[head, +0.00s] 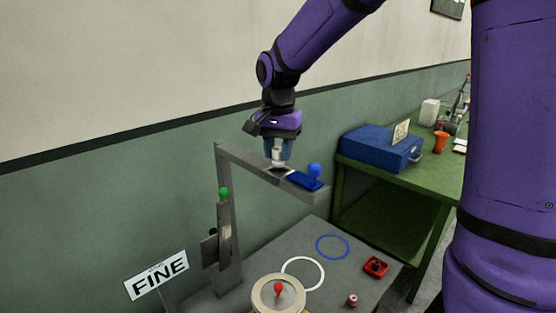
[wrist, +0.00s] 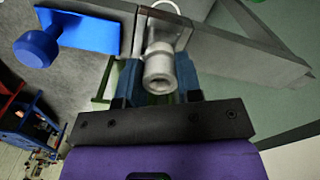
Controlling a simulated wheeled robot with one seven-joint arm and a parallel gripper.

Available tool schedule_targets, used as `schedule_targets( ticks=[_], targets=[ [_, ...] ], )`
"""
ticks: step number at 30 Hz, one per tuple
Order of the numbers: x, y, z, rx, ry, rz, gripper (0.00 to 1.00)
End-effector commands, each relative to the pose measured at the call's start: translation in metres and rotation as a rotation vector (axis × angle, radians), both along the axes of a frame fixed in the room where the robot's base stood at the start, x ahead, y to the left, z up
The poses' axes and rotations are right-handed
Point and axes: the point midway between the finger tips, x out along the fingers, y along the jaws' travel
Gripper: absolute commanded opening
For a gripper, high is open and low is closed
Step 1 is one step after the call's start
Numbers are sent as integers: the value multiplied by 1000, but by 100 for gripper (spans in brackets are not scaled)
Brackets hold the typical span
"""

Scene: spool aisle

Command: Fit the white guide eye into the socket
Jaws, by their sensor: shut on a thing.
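My gripper (head: 278,158) is shut on the white guide eye (wrist: 159,70), which shows as a pale ringed cylinder between the two blue-grey fingers in the wrist view. In the head view the guide eye (head: 277,153) points down just over the grey overhead beam (head: 245,157). A pale curved rim (wrist: 165,7) shows past the guide eye in the wrist view. I cannot tell whether the guide eye touches the socket; its lower end is partly hidden.
A green knob (head: 224,192) is on the post. Below are a red-knobbed spool (head: 278,288), a white ring (head: 303,272), a blue ring (head: 332,247) and a red tray (head: 375,266).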

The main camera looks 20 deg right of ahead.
Motion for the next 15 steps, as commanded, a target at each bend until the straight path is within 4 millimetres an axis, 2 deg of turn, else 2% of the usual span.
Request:
schedule_targets(
  ticks=[5, 15],
  targets=[
    [0, 0, -23, -1, 2, 0, 9],
    [0, 0, -26, 0, 1, 0, 9]
  ],
)
